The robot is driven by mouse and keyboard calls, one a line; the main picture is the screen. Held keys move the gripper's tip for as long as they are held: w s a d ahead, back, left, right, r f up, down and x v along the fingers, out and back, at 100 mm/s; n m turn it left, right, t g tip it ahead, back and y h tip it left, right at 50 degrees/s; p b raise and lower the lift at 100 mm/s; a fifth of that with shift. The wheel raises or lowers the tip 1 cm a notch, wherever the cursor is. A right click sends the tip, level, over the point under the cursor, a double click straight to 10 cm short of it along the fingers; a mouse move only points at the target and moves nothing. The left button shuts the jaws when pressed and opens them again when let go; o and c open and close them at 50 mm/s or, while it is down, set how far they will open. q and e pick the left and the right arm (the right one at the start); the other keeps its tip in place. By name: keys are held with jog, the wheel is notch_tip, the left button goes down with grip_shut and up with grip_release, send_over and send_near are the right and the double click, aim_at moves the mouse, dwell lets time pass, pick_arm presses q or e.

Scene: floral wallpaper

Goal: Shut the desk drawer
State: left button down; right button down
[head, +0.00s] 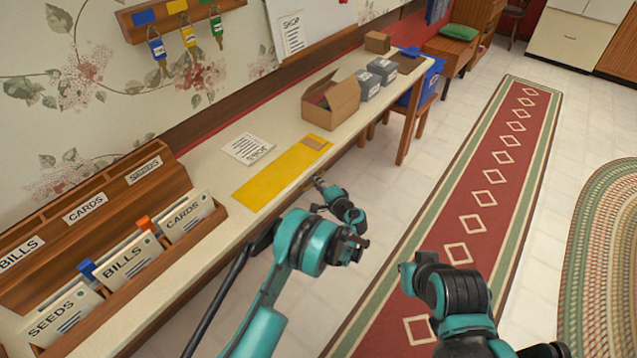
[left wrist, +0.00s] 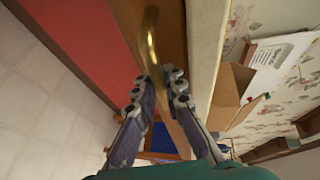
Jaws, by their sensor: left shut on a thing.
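The desk (head: 215,235) has a long pale top and runs along the wall in the head view. In the left wrist view, a brown wooden drawer front (left wrist: 172,45) lies beside the pale desk edge. A curved brass handle (left wrist: 151,45) stands out from it. My left gripper (head: 318,182) is low at the desk's front edge. In the left wrist view, its fingers (left wrist: 165,75) are shut on the handle. The drawer is mostly hidden in the head view, and I cannot tell how far it stands out. My right arm shows at lower right, without its gripper clearly visible.
On the desk are a yellow mat (head: 270,180), a paper list (head: 247,148), an open cardboard box (head: 331,101), grey boxes and a wooden file rack (head: 95,205). The floor right of the desk is open, with a red runner (head: 470,195).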

pick_arm(q)
jog(key=c, duration=1.6)
grip_release()
jog(key=shift+w+a, duration=0.1)
jog(key=shift+a, duration=0.1)
jog(key=v, duration=0.8)
jog(key=shift+d, duration=0.1)
